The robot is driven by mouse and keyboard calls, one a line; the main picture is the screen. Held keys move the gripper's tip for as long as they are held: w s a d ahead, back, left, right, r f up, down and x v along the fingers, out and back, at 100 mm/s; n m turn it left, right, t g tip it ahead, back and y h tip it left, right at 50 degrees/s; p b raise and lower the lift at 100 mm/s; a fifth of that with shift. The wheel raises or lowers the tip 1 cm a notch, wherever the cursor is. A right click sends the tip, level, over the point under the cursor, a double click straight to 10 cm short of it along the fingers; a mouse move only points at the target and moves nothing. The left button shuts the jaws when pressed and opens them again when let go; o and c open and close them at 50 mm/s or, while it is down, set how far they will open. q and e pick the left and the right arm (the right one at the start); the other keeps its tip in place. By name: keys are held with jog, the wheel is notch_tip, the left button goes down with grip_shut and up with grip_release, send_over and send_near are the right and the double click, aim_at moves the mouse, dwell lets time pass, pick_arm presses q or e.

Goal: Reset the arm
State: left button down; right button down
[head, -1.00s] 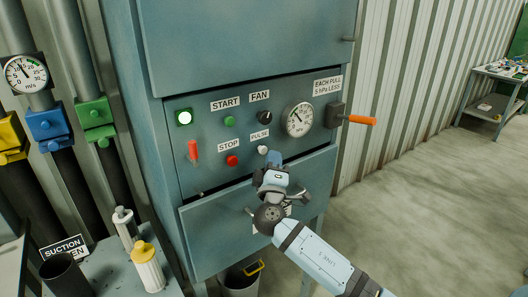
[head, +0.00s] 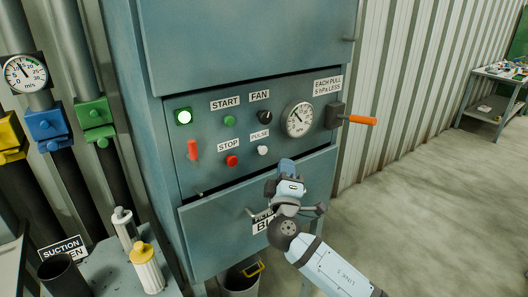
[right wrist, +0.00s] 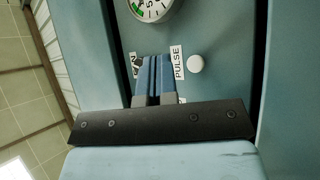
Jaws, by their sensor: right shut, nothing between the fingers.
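My right gripper (head: 286,163) is in front of the cabinet's control panel, below and right of the white PULSE button (head: 263,150). It is shut and empty. In the right wrist view its two blue fingers (right wrist: 155,75) lie side by side, with the PULSE label and white button (right wrist: 195,64) to their right. The gripper appears apart from the button. My right arm (head: 330,267) comes in from the lower right and hides part of the lower drawer (head: 225,235). My left gripper is not seen.
Open floor (head: 420,220) lies to the right.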

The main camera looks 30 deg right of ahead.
dwell(0.5)
jog(key=s+a+f+n+g+y+p, duration=0.1)
jog(key=s+a+f+g+y+p, duration=0.25)
jog(key=f, duration=0.55)
jog(key=s+a+f+g+y+p, duration=0.1)
jog(key=s+a+f+y, duration=0.25)
jog(key=f+y, duration=0.45)
jog(key=s+a+f+m+g+y+p, duration=0.1)
jog(key=s+a+f, duration=0.2)
jog(key=s, duration=0.3)
jog(key=s+a+f+m+g+y+p, duration=0.1)
jog(key=s+a+f+m+y, duration=0.1)
jog(key=s, duration=0.4)
jog(key=s+a+f+m+g+y+p, duration=0.1)
jog(key=s+a+f+m+y, duration=0.1)
jog(key=s+a+f, duration=0.3)
jog(key=shift+s+f, duration=0.45)
jog(key=shift+f, duration=0.35)
jog(key=shift+a, duration=0.1)
